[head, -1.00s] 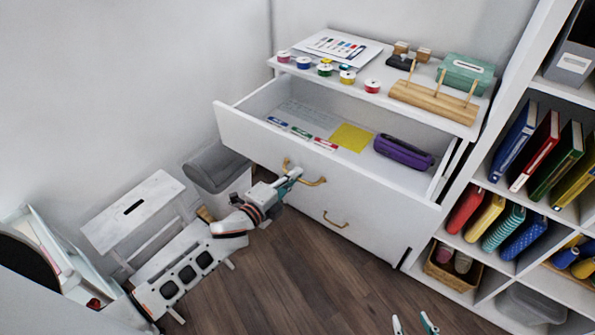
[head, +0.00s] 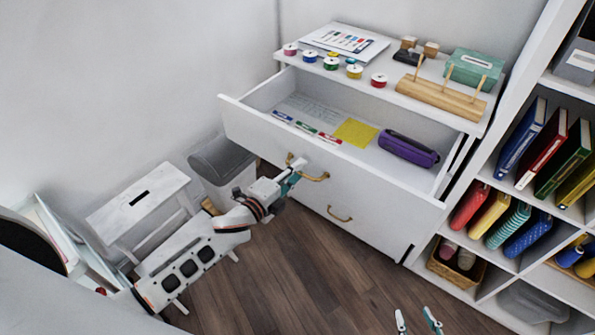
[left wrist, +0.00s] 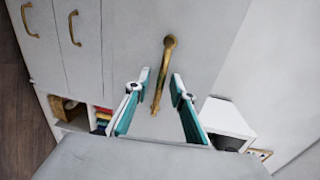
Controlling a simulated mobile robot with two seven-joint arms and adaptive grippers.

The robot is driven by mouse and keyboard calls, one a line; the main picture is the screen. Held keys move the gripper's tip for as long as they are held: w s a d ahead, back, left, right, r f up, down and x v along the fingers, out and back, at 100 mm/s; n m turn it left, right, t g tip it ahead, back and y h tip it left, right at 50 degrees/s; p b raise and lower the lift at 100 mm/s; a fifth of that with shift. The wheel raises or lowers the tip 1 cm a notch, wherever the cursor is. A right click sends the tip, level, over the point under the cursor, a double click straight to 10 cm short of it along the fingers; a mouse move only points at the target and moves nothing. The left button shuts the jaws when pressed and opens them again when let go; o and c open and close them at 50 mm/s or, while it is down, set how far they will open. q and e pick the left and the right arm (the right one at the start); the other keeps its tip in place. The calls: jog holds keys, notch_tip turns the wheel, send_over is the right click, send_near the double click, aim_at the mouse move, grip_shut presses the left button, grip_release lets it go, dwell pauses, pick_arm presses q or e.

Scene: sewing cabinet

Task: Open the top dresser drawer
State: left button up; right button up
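The white dresser's top drawer (head: 335,160) is pulled well out, and its inside shows in the head view. Its brass handle (head: 316,178) is on the front panel; it also shows in the left wrist view (left wrist: 168,58). My left gripper (head: 293,181) is close in front of this handle. In the left wrist view its teal-lined fingers (left wrist: 160,92) are apart, with the handle's near end in the gap between them and no clear contact. My right gripper (head: 416,320) shows only as two separated fingertips at the bottom edge.
The drawer holds markers, a yellow sheet (head: 355,132) and a purple case (head: 408,149). Spools and a teal box (head: 472,67) stand on top. A lower drawer (head: 350,222) is shut. A white stool (head: 140,203) and grey bin (head: 222,165) are left; shelves are right. Wooden floor is clear in front.

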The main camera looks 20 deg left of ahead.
pick_arm(q)
jog(key=v, duration=1.1)
jog(key=shift+s+a, duration=0.15)
jog(key=shift+s, duration=0.2)
jog(key=s+d+f+n+g+y, duration=0.1)
jog(key=s+f+n+g, duration=0.3)
jog(key=s+f+n, duration=1.1)
jog(key=n+y, duration=0.1)
jog(key=n, duration=0.2)
jog(key=shift+s+d+f+g+y, duration=0.15)
jog(key=shift+d+f+g+y, duration=0.05)
jog(key=shift+d+g+y, duration=0.2)
